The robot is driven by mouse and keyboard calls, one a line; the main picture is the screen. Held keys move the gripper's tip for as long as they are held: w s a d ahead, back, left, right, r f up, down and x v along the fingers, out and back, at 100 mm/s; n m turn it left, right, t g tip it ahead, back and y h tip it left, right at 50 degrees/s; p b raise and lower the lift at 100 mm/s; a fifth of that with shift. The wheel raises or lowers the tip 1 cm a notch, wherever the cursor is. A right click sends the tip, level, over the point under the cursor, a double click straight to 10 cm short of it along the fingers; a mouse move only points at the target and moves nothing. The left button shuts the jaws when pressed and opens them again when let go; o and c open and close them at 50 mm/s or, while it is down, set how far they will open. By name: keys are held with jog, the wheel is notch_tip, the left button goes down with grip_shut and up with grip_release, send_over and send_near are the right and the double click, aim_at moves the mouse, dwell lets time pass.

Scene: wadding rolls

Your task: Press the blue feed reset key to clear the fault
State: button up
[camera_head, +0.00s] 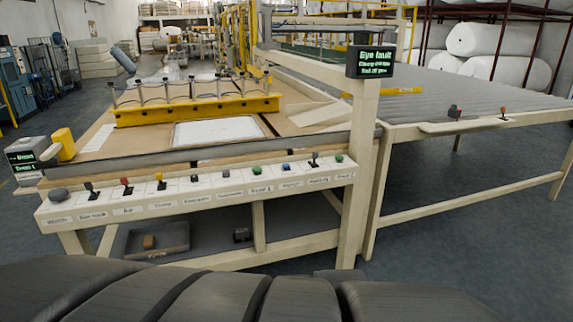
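A long cream control panel (205,190) runs along the front edge of the machine table, with several labelled keys and levers. A small blue key (291,169) sits toward its right end, between a green key (256,170) and a black lever (314,160). The labels are too small to read surely. A dark display (371,62) on a cream post shows green text that seems to read "Eye fault". My gripper is not in view; a dark ribbed part of my own body fills the bottom of the picture.
A cream post (359,160) stands at the panel's right end. A slatted grey table (470,95) extends to the right. A yellow clamp bar (195,110) crosses the machine table. A shelf with a tray (155,240) lies below the panel. Open floor shows at lower right.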

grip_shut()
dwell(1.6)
